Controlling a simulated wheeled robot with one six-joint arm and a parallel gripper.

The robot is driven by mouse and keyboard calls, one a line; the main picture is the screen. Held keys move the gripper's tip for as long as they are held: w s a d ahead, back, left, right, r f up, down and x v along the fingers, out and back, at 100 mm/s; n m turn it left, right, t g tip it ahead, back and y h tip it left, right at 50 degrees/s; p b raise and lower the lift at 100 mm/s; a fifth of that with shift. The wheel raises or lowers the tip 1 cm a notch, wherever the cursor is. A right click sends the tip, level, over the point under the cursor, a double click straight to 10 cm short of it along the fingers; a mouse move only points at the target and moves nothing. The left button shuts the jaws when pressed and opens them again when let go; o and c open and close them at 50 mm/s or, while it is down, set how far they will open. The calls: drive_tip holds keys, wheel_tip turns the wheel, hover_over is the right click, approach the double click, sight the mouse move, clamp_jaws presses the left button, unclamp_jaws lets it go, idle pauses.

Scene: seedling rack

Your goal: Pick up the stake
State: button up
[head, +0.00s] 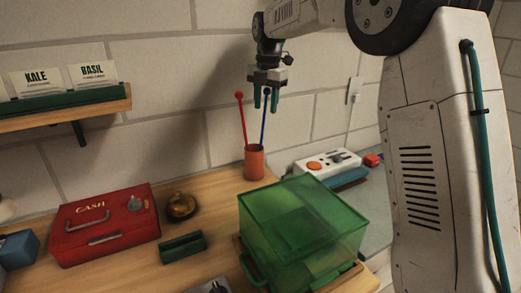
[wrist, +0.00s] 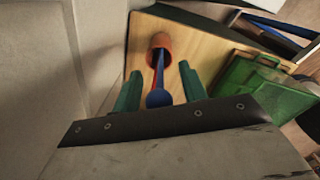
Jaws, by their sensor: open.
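Two thin stakes stand in an orange cup (head: 254,162) at the back of the wooden counter. One is a red stake (head: 242,118) with a ball top, leaning left. The other is a blue stake (head: 264,122) with a ball top, leaning right. My gripper (head: 266,101) is open above the cup, pointing down, with its teal fingers on either side of the blue stake's top. In the wrist view the blue ball (wrist: 158,98) shows between the fingers, apart from both. The red stake is mostly hidden behind the blue one there, with the cup (wrist: 159,42) beyond.
A green translucent box (head: 300,225) stands in front of the cup, to the right. A red cash box (head: 105,225), brass bell (head: 181,206) and small green holder (head: 182,247) lie left. A white device (head: 328,160) is right of the cup. A wall shelf (head: 65,112) holds seed packets.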

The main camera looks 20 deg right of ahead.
drive_tip(key=shift+f, duration=0.15)
clamp_jaws()
